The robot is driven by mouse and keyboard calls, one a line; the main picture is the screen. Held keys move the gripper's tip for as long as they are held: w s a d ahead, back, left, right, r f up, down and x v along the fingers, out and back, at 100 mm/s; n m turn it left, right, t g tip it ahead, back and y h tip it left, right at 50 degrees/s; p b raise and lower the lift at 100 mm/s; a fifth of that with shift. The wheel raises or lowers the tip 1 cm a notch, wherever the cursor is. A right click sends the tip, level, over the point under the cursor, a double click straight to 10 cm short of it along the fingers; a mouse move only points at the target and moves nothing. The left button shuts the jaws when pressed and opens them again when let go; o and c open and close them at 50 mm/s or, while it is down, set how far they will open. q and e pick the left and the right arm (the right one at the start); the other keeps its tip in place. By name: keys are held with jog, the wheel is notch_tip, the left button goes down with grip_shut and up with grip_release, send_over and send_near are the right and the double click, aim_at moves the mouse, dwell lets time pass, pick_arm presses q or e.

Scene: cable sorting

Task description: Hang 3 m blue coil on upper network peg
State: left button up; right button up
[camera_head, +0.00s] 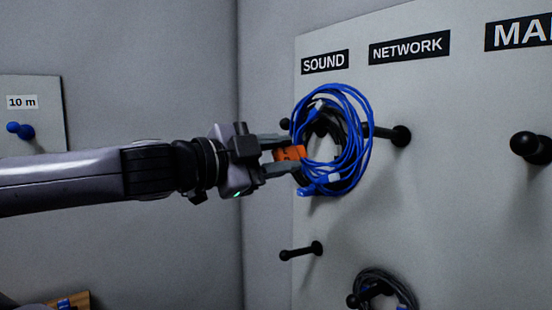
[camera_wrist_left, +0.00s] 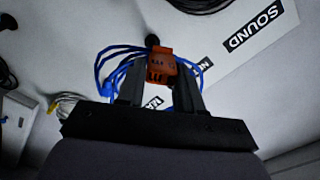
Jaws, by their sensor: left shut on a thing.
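The blue coil (camera_head: 366,150) hangs upright in front of the pegboard, with an orange clip (camera_head: 289,153) at its left side. My left gripper (camera_head: 287,154) is shut on the clip. In the wrist view the clip (camera_wrist_left: 160,66) sits between the fingers, with blue loops (camera_wrist_left: 103,68) to both sides. The upper network peg (camera_head: 400,135) sticks out below the NETWORK label (camera_head: 409,47). Its stem runs left to the coil's right edge; its tip is hidden, so I cannot tell whether the coil is around it. My right gripper is not in view.
Something black, probably a cable, shows behind the coil near a black peg tip (camera_head: 285,124) below the SOUND label (camera_head: 325,62). A bare lower peg (camera_head: 302,250) and a grey coil (camera_head: 388,281) on another peg are below. A large peg (camera_head: 530,146) is at right.

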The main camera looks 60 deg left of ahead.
aim_at(297, 158)
pick_arm(q)
jog(key=shift+w+f+b, duration=0.2)
jog(key=shift+w+b, duration=0.1)
jog(key=shift+w, duration=0.6)
jog(key=shift+w+a+f+b, duration=0.15)
jog(key=shift+w, duration=0.7)
jog(key=shift+w+a+f+b, duration=0.1)
jog(key=shift+w+b, duration=0.05)
jog(key=shift+w, duration=0.7)
jog(key=w+a+f+p, duration=0.1)
jog(key=w+f, duration=0.3)
jog(key=w, duration=0.8)
jog(key=shift+w+a+p, duration=0.2)
jog(key=shift+w+p, duration=0.05)
jog(key=shift+p, duration=0.3)
jog(key=shift+f, duration=0.1)
jog(key=o, duration=1.2)
jog(key=shift+s, duration=0.1)
